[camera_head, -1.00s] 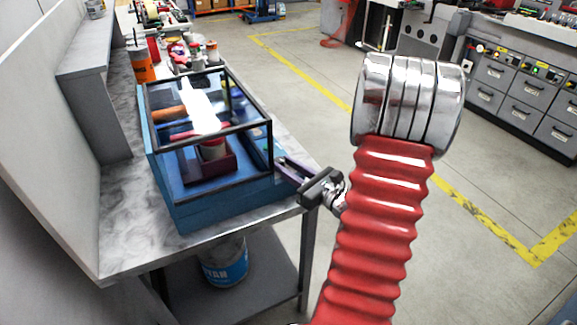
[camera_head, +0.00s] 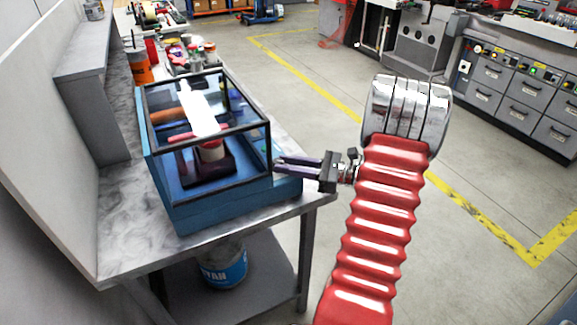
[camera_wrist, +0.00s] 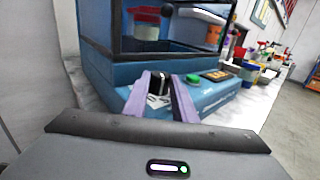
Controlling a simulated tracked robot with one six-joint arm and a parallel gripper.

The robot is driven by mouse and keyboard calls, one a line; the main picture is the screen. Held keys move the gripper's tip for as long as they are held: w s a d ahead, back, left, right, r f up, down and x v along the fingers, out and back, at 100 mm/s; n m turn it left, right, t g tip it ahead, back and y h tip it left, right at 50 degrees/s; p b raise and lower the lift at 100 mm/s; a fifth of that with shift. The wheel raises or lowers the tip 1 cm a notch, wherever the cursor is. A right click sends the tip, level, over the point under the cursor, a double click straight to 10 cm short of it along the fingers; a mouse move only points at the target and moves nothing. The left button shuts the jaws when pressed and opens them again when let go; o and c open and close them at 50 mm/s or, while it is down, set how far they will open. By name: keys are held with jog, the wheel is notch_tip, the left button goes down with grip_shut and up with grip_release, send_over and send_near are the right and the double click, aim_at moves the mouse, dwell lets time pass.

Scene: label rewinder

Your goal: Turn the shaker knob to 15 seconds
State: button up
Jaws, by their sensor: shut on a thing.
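The shaker (camera_head: 215,207) is a blue box with a dark-framed clear lid, standing on the bench; its blue body (camera_wrist: 215,99) also fills the middle of the wrist view. The shaker knob (camera_wrist: 158,86) is small and dark with a light mark, on the sloped front panel. My gripper (camera_wrist: 160,78) has its purple fingers on both sides of the knob and is shut on it. The dial markings are mostly hidden by the fingers, so I cannot read the setting. In the head view my gripper (camera_head: 276,166) reaches the shaker's right side, and the knob is hidden.
The grey bench (camera_head: 125,235) carries bottles and jars behind the shaker. Open floor (camera_head: 480,195) lies to the right.

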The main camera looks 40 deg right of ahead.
jog(key=n+g+y, duration=0.4)
jog(key=w+n+g+y, duration=0.1)
jog(key=g+y, duration=0.1)
jog(key=shift+d+n+g, duration=0.3)
jog(key=shift+d+n, duration=0.05)
jog(key=shift+n, duration=0.05)
dwell(0.3)
jog(key=o, duration=0.8)
jog(key=shift+c, duration=0.2)
jog(key=shift+r, duration=0.1)
notch_tip(320, 180, up, 10)
